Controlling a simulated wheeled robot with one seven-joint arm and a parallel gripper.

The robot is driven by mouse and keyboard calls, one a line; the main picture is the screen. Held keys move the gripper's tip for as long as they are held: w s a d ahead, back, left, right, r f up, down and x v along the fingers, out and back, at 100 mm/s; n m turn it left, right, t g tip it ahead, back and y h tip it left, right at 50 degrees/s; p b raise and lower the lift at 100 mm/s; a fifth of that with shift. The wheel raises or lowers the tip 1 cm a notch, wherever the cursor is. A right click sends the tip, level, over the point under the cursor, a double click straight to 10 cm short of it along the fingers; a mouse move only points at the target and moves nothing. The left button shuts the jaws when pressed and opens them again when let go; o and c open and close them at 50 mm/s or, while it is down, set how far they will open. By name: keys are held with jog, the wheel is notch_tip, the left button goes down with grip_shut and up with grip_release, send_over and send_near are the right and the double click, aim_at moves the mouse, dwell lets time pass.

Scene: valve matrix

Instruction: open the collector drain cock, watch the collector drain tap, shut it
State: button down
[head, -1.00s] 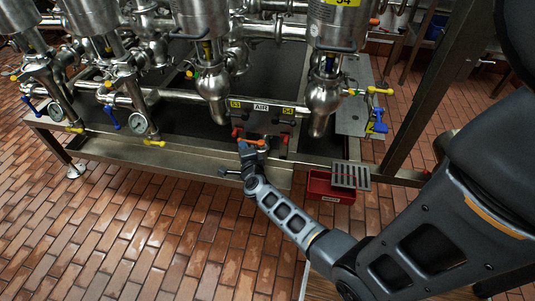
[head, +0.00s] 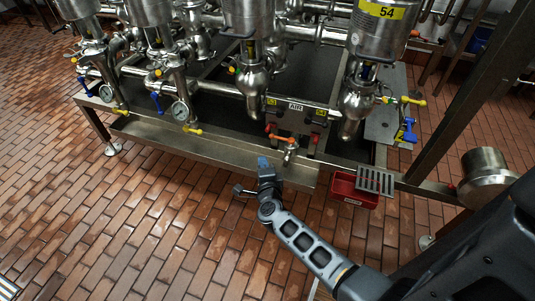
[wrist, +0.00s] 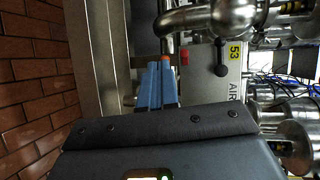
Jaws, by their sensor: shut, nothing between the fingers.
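A small metal cock (head: 290,155) with an orange lever (head: 283,138) stands at the front edge of the steel frame, below the AIR panel. I take it as the collector drain cock; no label on it is readable. Its lever lies roughly level across the picture. My gripper (head: 263,163) is shut and empty, just left of and below the cock in the head view, apart from the lever. Flow from the tap cannot be made out.
A red tray (head: 342,188) with a grate (head: 375,181) lies to the right. The AIR panel (head: 300,120) with red-handled valves is behind the cock. Gauges (head: 180,111) and yellow-handled cocks are at the left. The tiled floor (head: 150,220) in front is clear.

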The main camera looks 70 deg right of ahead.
jog(key=shift+a+r, duration=0.2)
jog(key=shift+a, duration=0.8)
jog(key=s+a+r+n+t+y+p, duration=0.1)
jog(key=s+a+r+n+t+y, duration=0.1)
jog(key=s+a+r+n, duration=0.35)
jog(key=s+a+r+n+t+y, duration=0.2)
jog(key=a+n, duration=0.1)
jog(key=a, duration=0.5)
jog(key=s+a+r+n+t+y+p, duration=0.1)
jog(key=s+a+r+n+t+y, duration=0.1)
jog(key=s+a+r+n, duration=0.4)
jog(key=s+a+r+n+y, duration=0.3)
jog(key=s+r+n, duration=0.2)
jog(key=r+n, duration=0.2)
jog(key=s+a+r+n+y+p, duration=0.1)
jog(key=s+a+r+n+y, duration=0.3)
jog(key=r+n, duration=0.4)
jog(key=shift+s+a+r+p, duration=0.3)
jog(key=shift+s+r, duration=0.35)
jog(key=shift+r, duration=0.2)
